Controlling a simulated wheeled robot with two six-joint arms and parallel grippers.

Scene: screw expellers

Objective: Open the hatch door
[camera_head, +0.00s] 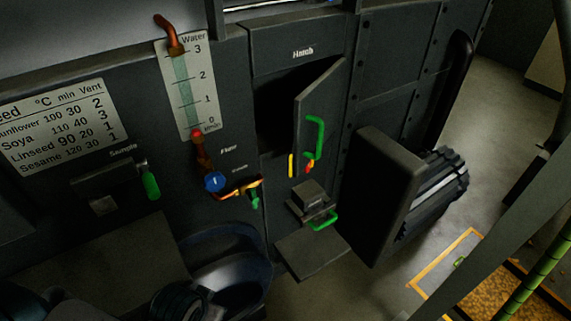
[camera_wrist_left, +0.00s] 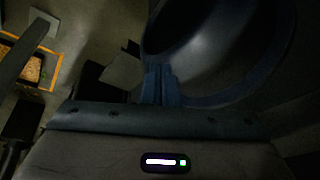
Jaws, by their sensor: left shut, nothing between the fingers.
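The dark hatch door (camera_head: 318,105) stands partly open below the "Hatch" label, swung out on its right side, with a dark opening (camera_head: 275,110) to its left. A green handle (camera_head: 319,137) is on its outer face. My left gripper (camera_wrist_left: 158,72) shows in the left wrist view, its blue fingers together and empty in front of a round dark bowl (camera_wrist_left: 225,85). It is apart from the door. The bowl also shows low in the head view (camera_head: 222,262). My right gripper is in neither view.
A second green handle (camera_head: 323,220) sits on a small block below the door, above a flat plate (camera_head: 312,252). A large dark housing with a ribbed cylinder (camera_head: 435,195) juts out at the right. A blue knob (camera_head: 214,182) and a green sample lever (camera_head: 152,186) are to the left.

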